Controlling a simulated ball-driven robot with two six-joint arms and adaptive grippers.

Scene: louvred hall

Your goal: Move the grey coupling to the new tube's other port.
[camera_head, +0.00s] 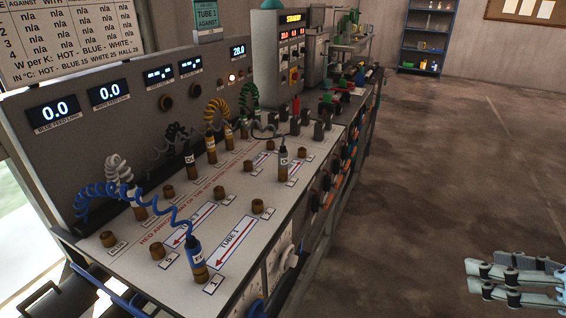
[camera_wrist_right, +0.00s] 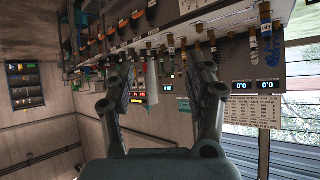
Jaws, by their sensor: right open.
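The coupling that looks grey (camera_head: 283,157) stands upright on a brass port on the white sloping panel (camera_head: 140,255), at the panel's right side by a short red arrow. A thin dark hose runs from it back to the left. A blue coupling (camera_head: 195,258) stands on the port at the near end of the TUBE 1 arrow (camera_head: 232,238). Several bare brass ports (camera_head: 257,206) stand along the panel. My right gripper (camera_head: 475,281) is open and empty at the lower right, well away from the panel. Its two fingers (camera_wrist_right: 162,85) also show in the right wrist view. My left gripper is not in view.
White (camera_head: 138,205), black (camera_head: 190,162), yellow (camera_head: 210,146) and green-hosed couplings with coiled hoses stand along the panel's back. A display board (camera_head: 110,92) rises behind. A blue shelf (camera_head: 424,45) stands far back. The floor (camera_head: 440,170) right of the bench is clear.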

